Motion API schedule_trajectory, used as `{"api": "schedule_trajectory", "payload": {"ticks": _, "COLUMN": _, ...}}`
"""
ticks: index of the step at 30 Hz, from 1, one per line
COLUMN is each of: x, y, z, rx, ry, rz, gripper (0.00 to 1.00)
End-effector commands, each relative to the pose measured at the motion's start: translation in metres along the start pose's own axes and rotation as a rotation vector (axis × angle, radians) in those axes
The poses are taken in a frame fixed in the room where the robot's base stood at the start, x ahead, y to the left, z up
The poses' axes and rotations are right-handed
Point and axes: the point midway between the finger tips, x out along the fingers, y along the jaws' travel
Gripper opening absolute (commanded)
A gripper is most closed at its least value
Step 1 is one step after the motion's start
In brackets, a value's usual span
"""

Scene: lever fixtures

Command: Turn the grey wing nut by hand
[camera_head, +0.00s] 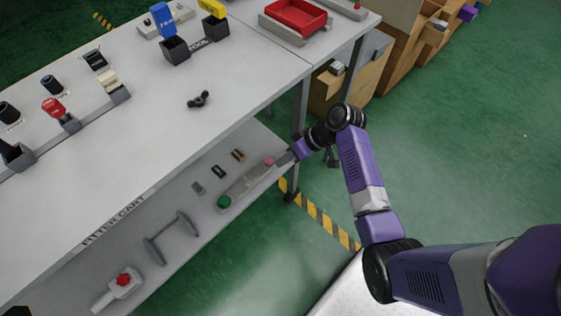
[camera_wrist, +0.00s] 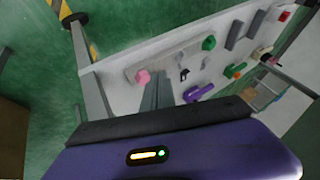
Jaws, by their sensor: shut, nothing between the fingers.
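A dark grey wing nut (camera_head: 198,99) lies on the bare top of the fitter cart (camera_head: 150,165), near the middle. I cannot make it out for certain in the wrist view. My gripper (camera_head: 281,161) is at the cart's right edge, below the top and by the lower shelf, well away from the wing nut. Its fingers, grey in the wrist view (camera_wrist: 157,90), are shut and empty. They point over the lower shelf, close beside a pink knob (camera_head: 269,161); I cannot tell whether they touch it.
The lower shelf (camera_head: 235,160) holds the pink knob, a green knob (camera_head: 224,202), a grey handle bar (camera_head: 172,238) and a red-knobbed valve (camera_head: 123,280). Red (camera_head: 53,108), blue (camera_head: 163,19) and yellow (camera_head: 213,9) levers stand on the top. A cart leg (camera_head: 300,108) is near my arm.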

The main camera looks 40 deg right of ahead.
Motion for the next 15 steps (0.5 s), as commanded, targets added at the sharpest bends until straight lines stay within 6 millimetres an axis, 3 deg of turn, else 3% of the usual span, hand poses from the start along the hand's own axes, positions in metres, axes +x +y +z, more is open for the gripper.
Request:
{"api": "schedule_trajectory", "payload": {"ticks": 13, "x": 0.089, "y": 0.001, "z": 0.002, "rx": 0.000, "ry": -0.003, "rz": 0.000, "gripper": 0.00}}
{"api": "schedule_trajectory", "payload": {"ticks": 15, "x": 0.091, "y": -0.013, "z": 0.002, "rx": -0.003, "ry": -0.004, "rz": 0.001, "gripper": 0.00}}
